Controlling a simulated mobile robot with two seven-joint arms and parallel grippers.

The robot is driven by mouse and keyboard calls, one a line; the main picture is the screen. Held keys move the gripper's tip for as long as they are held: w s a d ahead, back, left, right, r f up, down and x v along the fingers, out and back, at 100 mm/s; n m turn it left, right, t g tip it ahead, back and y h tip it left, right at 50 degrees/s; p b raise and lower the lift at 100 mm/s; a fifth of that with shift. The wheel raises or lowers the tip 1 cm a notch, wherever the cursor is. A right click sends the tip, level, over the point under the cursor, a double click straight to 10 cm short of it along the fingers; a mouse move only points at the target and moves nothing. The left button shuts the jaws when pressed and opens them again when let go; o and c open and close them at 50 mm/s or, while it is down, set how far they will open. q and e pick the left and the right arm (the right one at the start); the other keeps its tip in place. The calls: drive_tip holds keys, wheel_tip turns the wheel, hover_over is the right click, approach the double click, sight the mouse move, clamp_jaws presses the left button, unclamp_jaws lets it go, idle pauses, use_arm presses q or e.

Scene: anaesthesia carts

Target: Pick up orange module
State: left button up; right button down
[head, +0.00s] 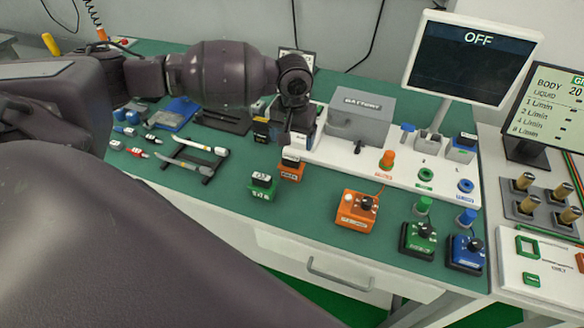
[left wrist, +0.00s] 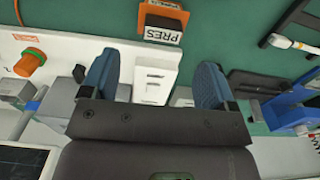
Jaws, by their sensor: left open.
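A small orange module (head: 290,172) with a black top block and a white label stands on the green mat, left of the white panel's front edge. In the left wrist view the orange module (left wrist: 160,8) is at the top edge, partly cut off, and its label reads "PRES". My left gripper (head: 287,136) hangs just behind it in the head view. The module lies outside the fingers. My right gripper is not in view.
A green module (head: 262,187) stands close to the left of the orange one. A larger orange box with a knob (head: 357,210) is to the right. A grey battery box (head: 361,117) sits on the white panel (head: 400,172). The mat in front of the modules is partly clear.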

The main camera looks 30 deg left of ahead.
sight(291, 157)
use_arm(q)
wheel_tip(291, 157, down, 2)
drive_tip(key=shift+d+f, duration=0.1)
drive_tip(key=f, duration=0.4)
drive_tip(key=shift+s+a+f, duration=0.15)
drive_tip(key=shift+a+f, duration=0.05)
drive_tip(key=shift+f, duration=0.5)
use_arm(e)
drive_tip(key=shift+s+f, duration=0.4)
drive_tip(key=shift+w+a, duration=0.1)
use_arm(q)
drive_tip(key=shift+c, duration=0.8)
drive_tip(key=c, duration=0.8)
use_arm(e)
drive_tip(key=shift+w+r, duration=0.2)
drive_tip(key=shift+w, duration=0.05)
